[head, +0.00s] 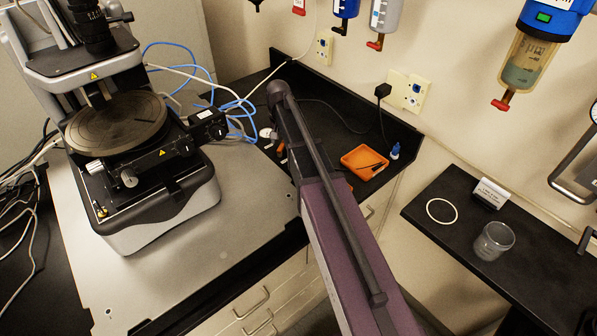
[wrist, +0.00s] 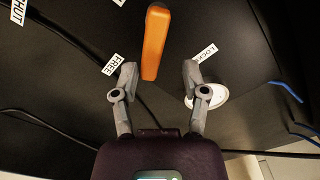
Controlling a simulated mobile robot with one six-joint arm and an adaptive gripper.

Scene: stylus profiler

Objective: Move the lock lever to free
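The lock lever (wrist: 154,45) is an orange bar in the wrist view. Its near end lies between the FREE label (wrist: 112,64) on the left and the LOCK label (wrist: 207,52) on the right. My gripper (wrist: 160,72) is open, its two fingers spread to either side of the lever's near end. I see a gap on both sides, wider on the right; I cannot tell how deep the lever sits between the fingertips.
A SHUT label (wrist: 18,10) is at the left. A white round piece (wrist: 212,97) lies behind the right finger, with blue cables beyond. In the head view the profiler (head: 150,200) stands left, an orange tray (head: 364,162) right of my arm, and a glass beaker (head: 493,241) on a side shelf.

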